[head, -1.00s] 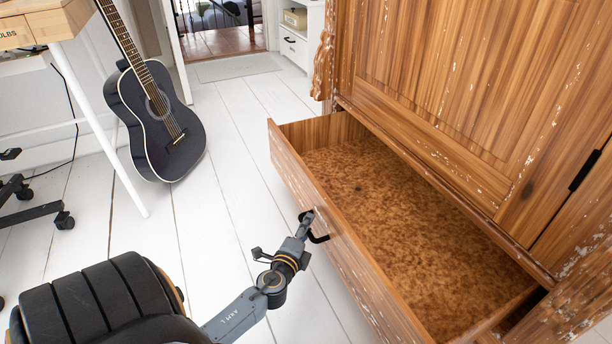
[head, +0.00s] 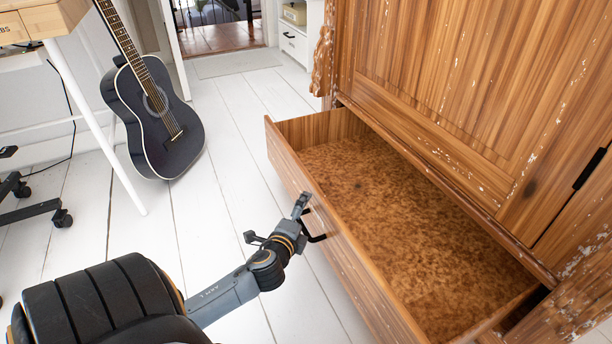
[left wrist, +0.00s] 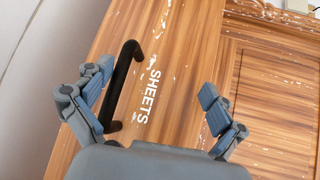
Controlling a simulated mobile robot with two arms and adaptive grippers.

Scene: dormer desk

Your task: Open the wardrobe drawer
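The wardrobe drawer (head: 335,230) is pulled well out of the wooden wardrobe (head: 450,90). Its brown speckled interior looks empty. A black bar handle (head: 318,238) sits on its front. My left gripper (head: 301,204) is at the drawer front, beside the handle. In the left wrist view my left gripper (left wrist: 150,98) has its fingers wide apart. I cannot tell whether a finger touches the handle. My right gripper is not in view.
A dark guitar (head: 155,120) leans at the left near a white-legged desk (head: 40,20). A wheeled chair base (head: 40,205) stands at the left edge. White floorboards (head: 225,150) are clear between guitar and drawer. A white cabinet (head: 295,45) stands at the back.

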